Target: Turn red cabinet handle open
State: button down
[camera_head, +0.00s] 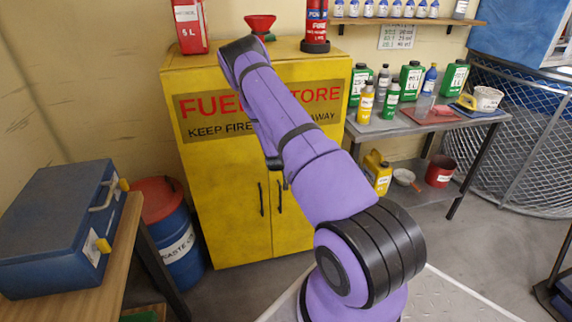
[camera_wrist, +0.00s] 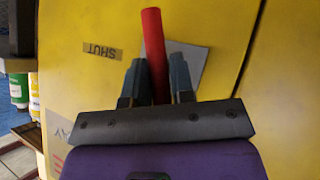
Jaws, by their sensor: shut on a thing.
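In the wrist view a red bar handle (camera_wrist: 153,38) stands out against the yellow cabinet front, with a grey plate (camera_wrist: 191,60) behind it. My gripper (camera_wrist: 157,68) has one finger on each side of the handle and is shut on it. A tan label reading SHUT (camera_wrist: 103,51) appears upside down to the left of the handle. In the head view the yellow cabinet (camera_head: 225,205) is marked FUEL STORE, and its doors look closed. My arm hides the red handle and my gripper there.
A blue drum (camera_head: 178,245) with a red lid stands left of the cabinet. A blue case (camera_head: 55,225) lies on a wooden bench at the left. A metal table (camera_head: 405,122) with several bottles stands to the right. A red funnel (camera_head: 260,23) sits on the cabinet top.

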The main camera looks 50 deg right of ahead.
jog(key=shift+s+d+m+t+y, duration=0.15)
jog(key=shift+m+t+y, duration=0.2)
jog(key=shift+y, duration=0.35)
jog(key=shift+s+d+m+t+y, duration=0.1)
jog(key=shift+m+t+y, duration=0.15)
jog(key=shift+m+y, duration=0.35)
jog(key=c, duration=1)
grip_release()
jog(key=v, duration=1)
jog(key=shift+s+r, duration=0.3)
jog(key=shift+r, duration=0.05)
jog(key=shift+w, duration=0.1)
